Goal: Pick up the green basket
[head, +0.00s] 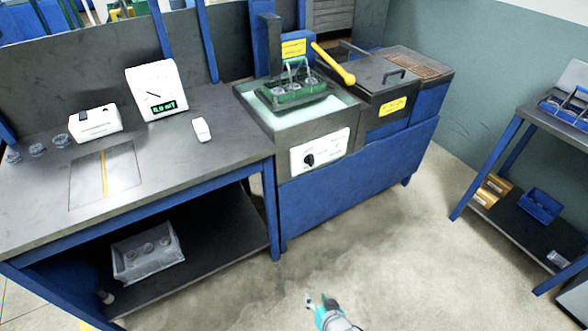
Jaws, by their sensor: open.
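The green basket (292,97) sits in the wash basin (332,122) of the blue machine in the middle of the head view. It has a raised handle, and several ring-like grey parts show inside it. My gripper (316,299) is low at the bottom centre of the view, over the floor and in front of the machine. It is open and empty, well apart from the basket.
A workbench (235,141) on the left bears a gauge with a green display (157,92) and a white box (95,122). A yellow lever (333,63) rises beside the basin. A blue shelf (497,218) stands at the right. Floor between is clear.

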